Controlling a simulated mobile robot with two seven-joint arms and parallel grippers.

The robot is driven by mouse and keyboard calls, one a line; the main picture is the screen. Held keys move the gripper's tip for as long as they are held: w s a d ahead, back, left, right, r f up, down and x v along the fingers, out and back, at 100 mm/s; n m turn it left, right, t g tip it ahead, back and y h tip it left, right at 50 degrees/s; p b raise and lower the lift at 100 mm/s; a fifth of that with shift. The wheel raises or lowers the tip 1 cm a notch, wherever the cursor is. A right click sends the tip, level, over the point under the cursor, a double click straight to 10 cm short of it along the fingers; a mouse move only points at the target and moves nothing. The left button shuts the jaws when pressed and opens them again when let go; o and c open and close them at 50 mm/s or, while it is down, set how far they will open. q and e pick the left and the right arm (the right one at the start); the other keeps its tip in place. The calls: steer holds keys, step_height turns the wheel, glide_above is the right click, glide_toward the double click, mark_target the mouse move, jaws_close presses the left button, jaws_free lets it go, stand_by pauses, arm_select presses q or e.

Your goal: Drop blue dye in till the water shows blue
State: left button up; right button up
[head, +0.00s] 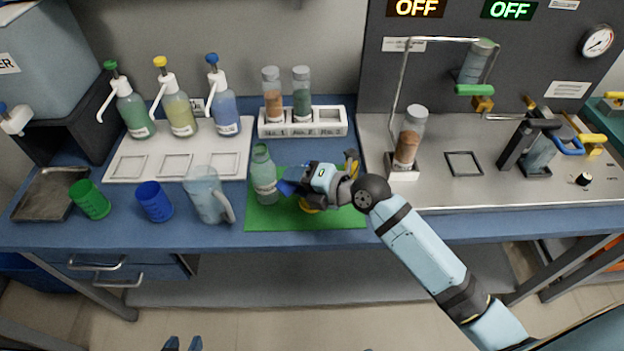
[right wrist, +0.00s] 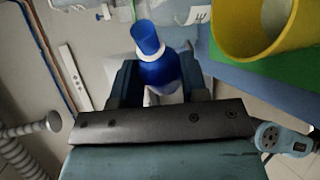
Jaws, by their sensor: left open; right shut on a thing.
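My right gripper (head: 292,187) is over the green mat, shut on a small blue bottle. In the right wrist view the blue bottle (right wrist: 160,68), with a white ring and blue tip, sits between the fingers. A yellow cup (head: 313,208) stands on the mat, mostly hidden behind my right gripper. In the right wrist view the yellow cup (right wrist: 222,32) is right of the blue bottle, apart from it in the picture. Its inside looks pale grey, with no blue visible. My left gripper (head: 182,344) barely shows at the bottom edge, open and away from the table.
A pale green bottle (head: 264,178) stands on the green mat (head: 262,218) beside my right gripper. A clear pitcher (head: 203,195), blue cup (head: 154,202) and green cup (head: 90,200) stand to the left. Pump bottles (head: 225,112) and a vial rack (head: 303,129) are behind.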

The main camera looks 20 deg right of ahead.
steer(key=shift+f+m+y+b, duration=0.3)
steer(key=shift+m+y+b, duration=0.15)
steer(key=shift+b, duration=0.65)
stand_by(0.9)
steer(key=shift+r, duration=0.1)
stand_by(0.4)
